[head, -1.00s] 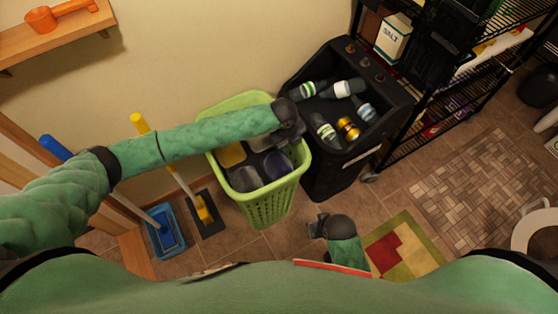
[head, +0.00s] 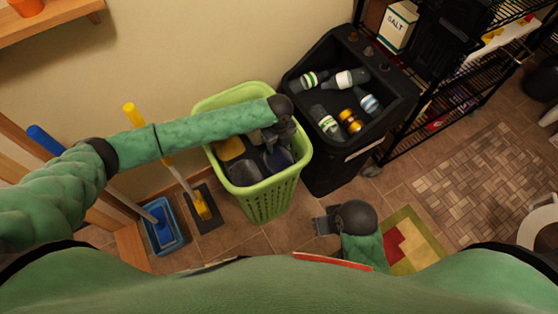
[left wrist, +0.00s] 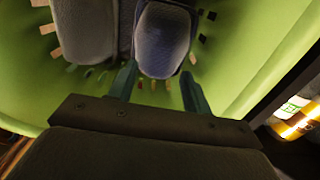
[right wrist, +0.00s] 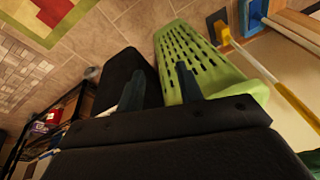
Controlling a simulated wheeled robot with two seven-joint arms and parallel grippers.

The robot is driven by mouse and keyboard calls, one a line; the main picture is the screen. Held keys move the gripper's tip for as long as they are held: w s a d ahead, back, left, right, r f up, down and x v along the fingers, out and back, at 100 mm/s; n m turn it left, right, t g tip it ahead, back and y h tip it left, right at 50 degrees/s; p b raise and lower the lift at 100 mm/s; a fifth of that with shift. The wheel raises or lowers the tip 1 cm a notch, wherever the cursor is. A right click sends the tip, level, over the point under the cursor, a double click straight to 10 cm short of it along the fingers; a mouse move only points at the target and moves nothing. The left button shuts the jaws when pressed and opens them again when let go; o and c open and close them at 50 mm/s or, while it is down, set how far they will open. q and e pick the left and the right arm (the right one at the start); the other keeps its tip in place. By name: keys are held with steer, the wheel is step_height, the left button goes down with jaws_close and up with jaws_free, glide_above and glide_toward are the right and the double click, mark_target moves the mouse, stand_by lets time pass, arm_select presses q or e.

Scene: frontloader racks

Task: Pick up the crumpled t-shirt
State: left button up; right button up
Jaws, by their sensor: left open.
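A green laundry basket (head: 268,200) stands by the wall and holds several rounded cloth-like bundles. One is dark blue (head: 279,160), one is grey (head: 243,172) and one is yellow (head: 231,148). I cannot tell which is the crumpled t-shirt. My left gripper (head: 274,146) points down into the basket, open. In the left wrist view, the dark blue bundle (left wrist: 162,40) lies between and just beyond its fingers, and the grey bundle (left wrist: 85,28) is to the left. My right gripper (head: 317,226) is low, right of the basket, its fingers (right wrist: 159,72) apart and empty.
A black bin (head: 330,165) with several bottles stands right of the basket, beside a black wire rack (head: 440,95). A yellow-handled broom (head: 170,160) and a blue dustpan (head: 163,226) stand at the left. A patterned rug (head: 410,243) lies on the tiled floor.

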arm_select(q)
step_height(320, 180, down, 2)
steer(key=shift+f, duration=0.1)
step_height(320, 180, down, 5)
steer(key=shift+w+d+r+p, duration=0.1)
steer(key=shift+w+r+p, duration=0.1)
steer(key=shift+p, duration=0.7)
steer(key=shift+f, duration=0.45)
arm_select(e)
steer(key=shift+s+d+r+g+h, duration=0.2)
steer(key=shift+s+d+r, duration=0.1)
steer(key=shift+d+r, duration=0.35)
steer(key=shift+s+d+r+g+h, duration=0.1)
steer(key=shift+s+d+r+g, duration=0.15)
steer(key=shift+d+r, duration=0.35)
steer(key=shift+a+r, duration=0.15)
steer(key=shift+r, duration=0.05)
arm_select(q)
jaws_close()
